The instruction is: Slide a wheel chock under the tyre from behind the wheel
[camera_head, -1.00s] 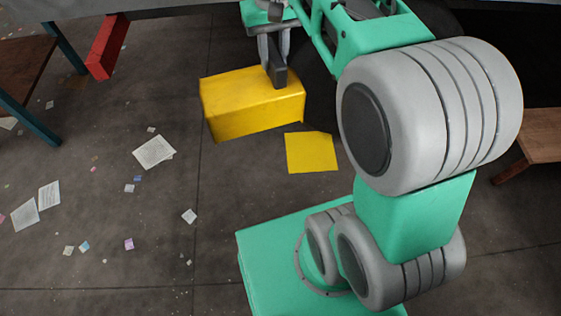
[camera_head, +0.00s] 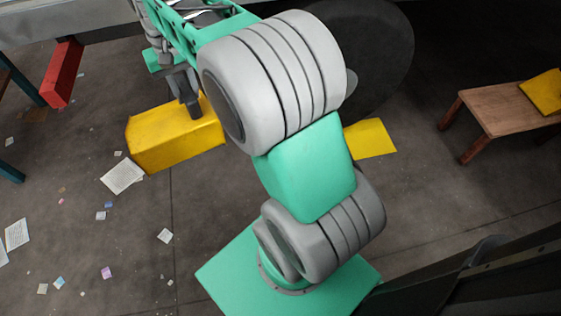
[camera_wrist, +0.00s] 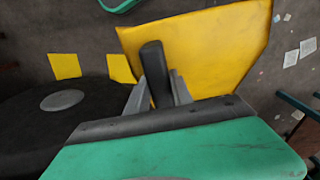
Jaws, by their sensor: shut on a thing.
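The wheel chock (camera_head: 170,143) is a large yellow block at the left in the head view, lying low over or on the floor; I cannot tell which. My gripper (camera_head: 187,95) is shut on it at its upper edge. In the wrist view the chock's broad yellow face (camera_wrist: 225,45) stands just beyond the gripper (camera_wrist: 158,80). The dark tyre (camera_head: 375,50) is at the top right of my arm, with floor between it and the chock. It also shows in the wrist view (camera_wrist: 100,105), left of the chock, with a grey hub. My arm hides the tyre's left part in the head view.
A flat yellow patch (camera_head: 371,139) lies on the floor near the tyre; two such patches show in the wrist view. A wooden bench (camera_head: 490,103) at the right bears a yellow piece. A red bar (camera_head: 62,73) hangs at the upper left.

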